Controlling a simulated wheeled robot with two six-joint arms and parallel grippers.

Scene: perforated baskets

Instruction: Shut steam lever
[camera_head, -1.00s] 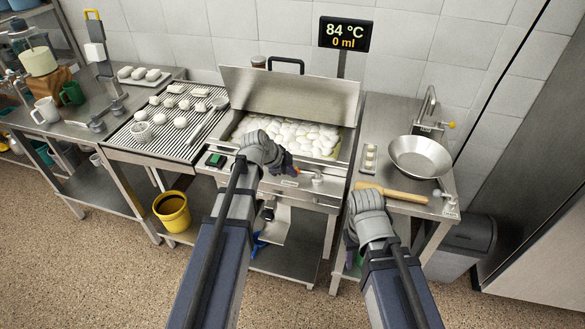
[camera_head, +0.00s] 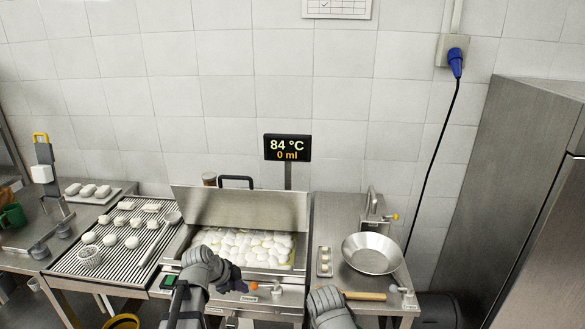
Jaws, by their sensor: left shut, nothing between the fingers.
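My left gripper (camera_head: 236,282) is at the front edge of the steel vat (camera_head: 290,205), with its dark fingers shut and empty. A small orange tip (camera_head: 253,285) shows right beside the fingertips. I cannot tell whether they touch. A metal knob (camera_head: 277,288) is just right of it on the vat's front. A yellow-tipped handle (camera_head: 391,217) is on the tap fitting at the right. I cannot tell which of these is the steam lever. My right gripper (camera_head: 325,300) is low in front of the right counter; its fingers are hidden.
White lumps (camera_head: 245,246) fill the vat under its raised lid. A display (camera_head: 287,148) reads 84 °C, 0 ml. A steel bowl (camera_head: 371,254) and a wooden-handled tool (camera_head: 365,296) lie on the right counter. A ribbed rack (camera_head: 88,253) is at the left.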

